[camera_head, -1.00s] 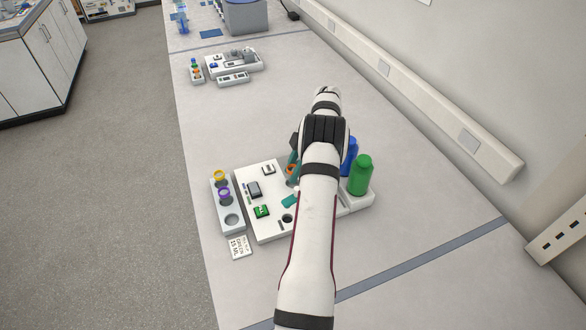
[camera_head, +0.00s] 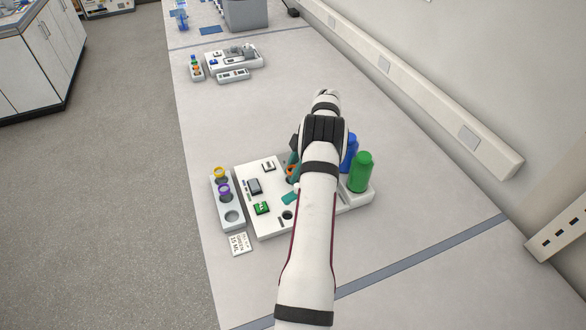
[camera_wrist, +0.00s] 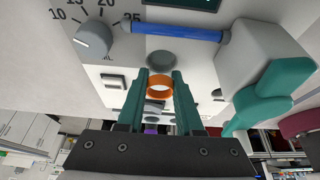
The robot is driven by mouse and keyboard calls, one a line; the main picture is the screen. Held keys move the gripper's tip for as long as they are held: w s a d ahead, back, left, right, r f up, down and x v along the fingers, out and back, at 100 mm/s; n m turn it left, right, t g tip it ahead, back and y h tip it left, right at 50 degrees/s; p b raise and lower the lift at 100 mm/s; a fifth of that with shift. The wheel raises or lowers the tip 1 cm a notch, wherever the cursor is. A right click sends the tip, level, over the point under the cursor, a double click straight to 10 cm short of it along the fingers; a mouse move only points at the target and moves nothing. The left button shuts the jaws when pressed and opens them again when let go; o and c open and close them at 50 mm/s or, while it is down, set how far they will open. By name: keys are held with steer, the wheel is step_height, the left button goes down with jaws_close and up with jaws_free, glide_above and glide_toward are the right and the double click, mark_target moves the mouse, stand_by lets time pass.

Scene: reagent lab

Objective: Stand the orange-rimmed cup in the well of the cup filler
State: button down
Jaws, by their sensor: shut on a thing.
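My gripper (camera_wrist: 160,92) has teal fingers and is shut on the orange-rimmed cup (camera_wrist: 159,80), whose ring-shaped rim shows between the fingertips in the wrist view. In the head view the cup (camera_head: 290,170) is a small orange patch, mostly hidden by my arm. The cup filler (camera_head: 270,223) is the white unit under my gripper. A grey round spot (camera_wrist: 161,59), perhaps the well, lies just beyond the cup in the wrist view. I cannot tell the gap between cup and filler.
A dial (camera_wrist: 93,39), a blue bar (camera_wrist: 184,32) and a teal lever (camera_wrist: 270,98) surround the cup. A cup rack (camera_head: 233,228) holds yellow- and purple-rimmed cups and has an empty front hole. Green (camera_head: 361,173) and blue (camera_head: 351,150) bottles stand right. A card (camera_head: 240,244) lies in front.

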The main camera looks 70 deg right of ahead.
steer(key=shift+f, duration=0.1)
steer(key=shift+c, duration=2.4)
jaws_free()
steer(key=shift+o, duration=0.2)
steer(key=shift+a, duration=0.1)
steer(key=shift+o, duration=1.4)
steer(key=shift+s, duration=0.1)
step_height(320, 180, up, 7)
